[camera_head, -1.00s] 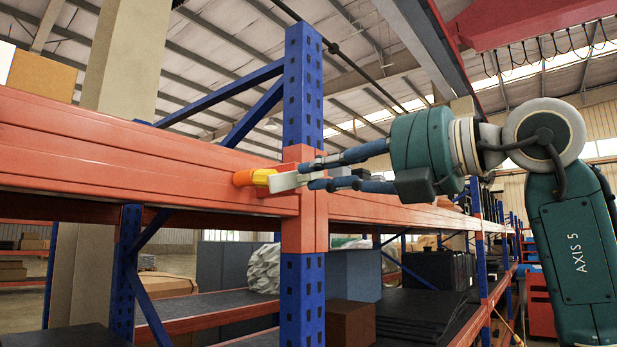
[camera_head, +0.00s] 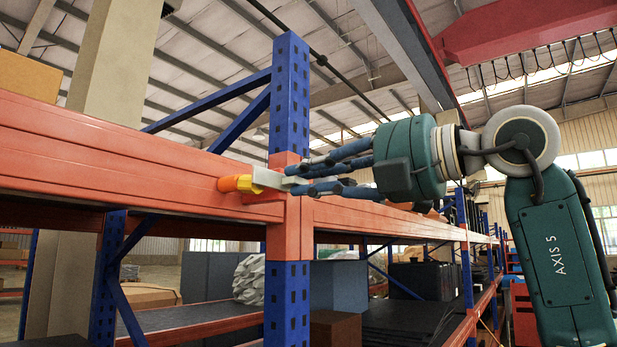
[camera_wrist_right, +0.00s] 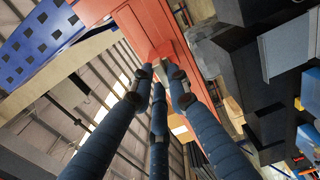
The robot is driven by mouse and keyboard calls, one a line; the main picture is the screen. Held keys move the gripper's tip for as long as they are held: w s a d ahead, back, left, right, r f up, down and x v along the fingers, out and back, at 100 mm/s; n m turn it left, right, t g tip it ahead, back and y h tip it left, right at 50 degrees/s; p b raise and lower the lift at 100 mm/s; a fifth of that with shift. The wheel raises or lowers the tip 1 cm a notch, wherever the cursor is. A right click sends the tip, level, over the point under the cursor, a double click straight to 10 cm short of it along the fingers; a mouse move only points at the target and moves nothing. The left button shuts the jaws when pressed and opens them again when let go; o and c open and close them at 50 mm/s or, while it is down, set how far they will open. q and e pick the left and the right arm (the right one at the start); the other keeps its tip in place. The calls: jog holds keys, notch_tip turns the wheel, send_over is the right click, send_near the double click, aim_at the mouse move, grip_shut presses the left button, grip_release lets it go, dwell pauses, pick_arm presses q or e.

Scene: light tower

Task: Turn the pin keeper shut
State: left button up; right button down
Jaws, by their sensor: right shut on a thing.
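The pin keeper shows in the head view as a yellow-orange piece (camera_head: 236,184) with a pale metal tab (camera_head: 270,178). It sits against the front of the orange beam, just left of the blue upright. My right gripper (camera_head: 290,178) comes in from the right with its blue fingers closed on the tab. The fingertips partly hide the tab. My left gripper is not in view.
The orange beam (camera_head: 120,160) runs across the left and joins the blue upright (camera_head: 289,95). Lower shelves hold a dark block, a brown box (camera_head: 335,328) and a wrapped white bundle (camera_head: 249,279). The space in front of the beam looks clear.

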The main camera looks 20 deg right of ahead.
jog(key=c, duration=1.7)
grip_release()
jog(key=shift+d, duration=0.1)
jog(key=shift+o, duration=0.2)
jog(key=v, duration=1.2)
